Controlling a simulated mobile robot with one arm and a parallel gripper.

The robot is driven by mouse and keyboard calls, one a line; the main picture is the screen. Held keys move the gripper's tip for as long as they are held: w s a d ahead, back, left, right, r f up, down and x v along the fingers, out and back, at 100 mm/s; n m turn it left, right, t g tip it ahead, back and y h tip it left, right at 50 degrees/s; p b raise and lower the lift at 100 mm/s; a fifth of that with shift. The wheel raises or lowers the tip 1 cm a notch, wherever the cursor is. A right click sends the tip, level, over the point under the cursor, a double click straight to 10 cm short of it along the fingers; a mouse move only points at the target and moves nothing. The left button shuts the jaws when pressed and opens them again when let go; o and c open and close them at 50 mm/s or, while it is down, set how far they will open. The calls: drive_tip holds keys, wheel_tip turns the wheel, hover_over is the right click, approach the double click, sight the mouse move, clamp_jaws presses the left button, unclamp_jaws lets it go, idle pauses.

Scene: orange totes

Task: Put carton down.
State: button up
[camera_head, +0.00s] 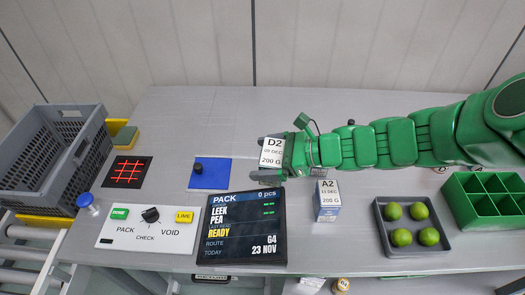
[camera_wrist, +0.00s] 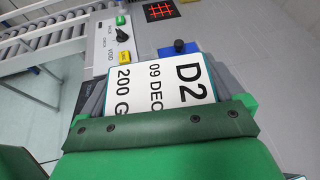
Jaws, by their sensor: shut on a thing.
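A carton with a white top (camera_head: 271,152) marked D2, 09 DEC, 200 G is between the fingers of my gripper (camera_head: 268,160), which is shut on it. In the wrist view the carton (camera_wrist: 160,82) fills the middle, its label facing the camera. Its lower sides are mostly hidden, and I cannot tell whether it touches the table.
A black pad with a red grid (camera_head: 127,172), a control panel (camera_head: 150,229) and a PACK screen (camera_head: 245,226) are nearby. A grey tray (camera_head: 400,249) holds green fruit. A green divided box (camera_head: 480,208) and a grey crate (camera_head: 45,165) flank the table.

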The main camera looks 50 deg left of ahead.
drive_tip(key=shift+s+d+r, duration=0.25)
drive_tip(key=shift+s+d, duration=0.05)
drive_tip(key=shift+d, duration=0.1)
drive_tip(key=w+a+m+t+y, duration=0.1)
drive_tip(key=w+a+m, duration=0.15)
drive_tip(key=a, duration=0.75)
drive_tip(key=w+a+m+t, duration=0.1)
drive_tip(key=w+a, duration=0.2)
drive_tip(key=a, duration=0.7)
drive_tip(key=shift+w+a+f, duration=0.95)
drive_tip(key=shift+a+f, duration=0.8)
drive_tip(key=shift+a, duration=0.4)
drive_tip(key=shift+w+a+f, duration=1)
drive_tip(key=shift+a+f, duration=0.75)
drive_tip(key=shift+a, duration=0.35)
drive_tip(key=shift+w+a+f, duration=0.95)
drive_tip(key=shift+a+f, duration=0.8)
drive_tip(key=shift+a, duration=0.4)
drive_tip(key=shift+f, duration=1.3)
drive_tip(key=shift+f, duration=0.15)
drive_tip(key=o, duration=0.8)
drive_tip(key=shift+o, duration=0.2)
